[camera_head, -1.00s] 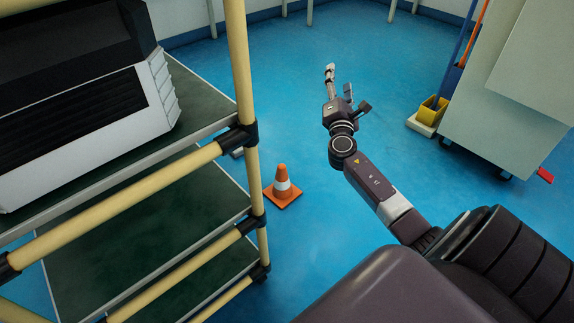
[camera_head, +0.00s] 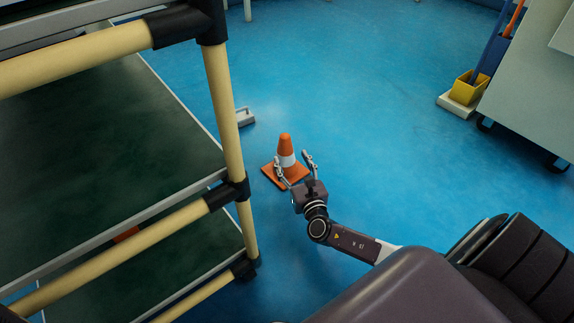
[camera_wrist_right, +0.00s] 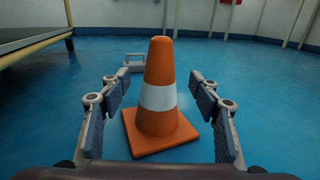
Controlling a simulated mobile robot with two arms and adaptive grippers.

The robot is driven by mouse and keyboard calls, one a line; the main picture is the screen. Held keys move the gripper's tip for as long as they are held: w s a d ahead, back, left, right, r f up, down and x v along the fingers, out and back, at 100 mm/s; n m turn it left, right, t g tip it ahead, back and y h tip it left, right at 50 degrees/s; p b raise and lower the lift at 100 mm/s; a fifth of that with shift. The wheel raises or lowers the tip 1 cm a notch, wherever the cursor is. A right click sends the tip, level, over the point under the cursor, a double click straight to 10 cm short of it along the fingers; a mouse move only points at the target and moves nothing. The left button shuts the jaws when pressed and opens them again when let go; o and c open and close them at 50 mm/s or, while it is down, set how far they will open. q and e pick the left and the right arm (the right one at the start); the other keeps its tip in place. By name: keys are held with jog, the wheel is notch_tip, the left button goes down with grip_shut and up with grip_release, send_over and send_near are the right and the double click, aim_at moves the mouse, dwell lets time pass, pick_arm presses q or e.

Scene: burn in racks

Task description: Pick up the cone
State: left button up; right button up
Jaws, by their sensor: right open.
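An orange traffic cone (camera_head: 286,145) with a white band stands upright on its square base on the blue floor, beside the rack's corner post. It also shows upright in the right wrist view (camera_wrist_right: 159,70). My right gripper (camera_head: 294,162) is open and low, with its two fingers on either side of the cone. In the right wrist view (camera_wrist_right: 158,92) the cone stands between the spread fingers, with gaps on both sides, and nothing is held. My left gripper is not in view.
A rack with dark green shelves (camera_head: 110,140) and cream pipes stands close at the left. A small grey bracket-like object (camera_head: 244,117) lies beyond the cone. Open blue floor lies between.

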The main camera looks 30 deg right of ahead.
aim_at(287, 149)
jog(key=b+x, duration=0.4)
jog(key=x, duration=0.2)
jog(key=shift+w, duration=0.4)
jog(key=shift+w+d+r, duration=0.15)
jog(key=shift+w, duration=0.1)
jog(key=shift+c, duration=0.2)
grip_shut()
